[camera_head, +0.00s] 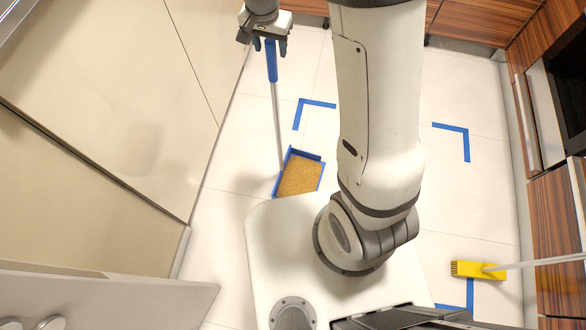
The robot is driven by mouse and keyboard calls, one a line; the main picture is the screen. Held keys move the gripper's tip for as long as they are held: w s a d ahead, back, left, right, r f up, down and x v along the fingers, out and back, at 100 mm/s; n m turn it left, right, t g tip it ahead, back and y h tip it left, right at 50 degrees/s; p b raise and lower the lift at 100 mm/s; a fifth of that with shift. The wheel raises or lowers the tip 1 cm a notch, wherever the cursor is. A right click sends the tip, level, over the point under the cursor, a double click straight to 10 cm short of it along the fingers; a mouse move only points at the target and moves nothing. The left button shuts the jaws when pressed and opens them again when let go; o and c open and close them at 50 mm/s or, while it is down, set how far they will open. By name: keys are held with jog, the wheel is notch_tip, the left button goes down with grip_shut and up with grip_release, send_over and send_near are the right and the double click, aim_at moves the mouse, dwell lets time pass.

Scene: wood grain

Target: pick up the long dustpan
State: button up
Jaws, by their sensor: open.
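The long dustpan has a blue-edged pan with a tan, speckled inside (301,176) on the white floor, left of my base. Its thin grey pole rises from the pan to a blue handle grip (271,62). My gripper (270,45) is at the top of the picture, at the upper end of the blue grip. Its dark and blue fingers are open and appear to stand on either side of the handle. Part of the handle top is hidden by the gripper.
A yellow broom head (478,270) with a pale pole lies at the lower right. Blue tape corners (315,103) mark the floor. Beige cabinet panels (110,110) stand at left, wood cabinets (556,240) at right. The floor at the centre right is clear.

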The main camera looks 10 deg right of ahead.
notch_tip(320, 180, down, 2)
jog(key=shift+w+d+f, duration=0.1)
jog(key=shift+w+f, duration=0.05)
jog(key=shift+f, duration=0.1)
jog(key=shift+c, duration=0.5)
grip_shut()
dwell(0.8)
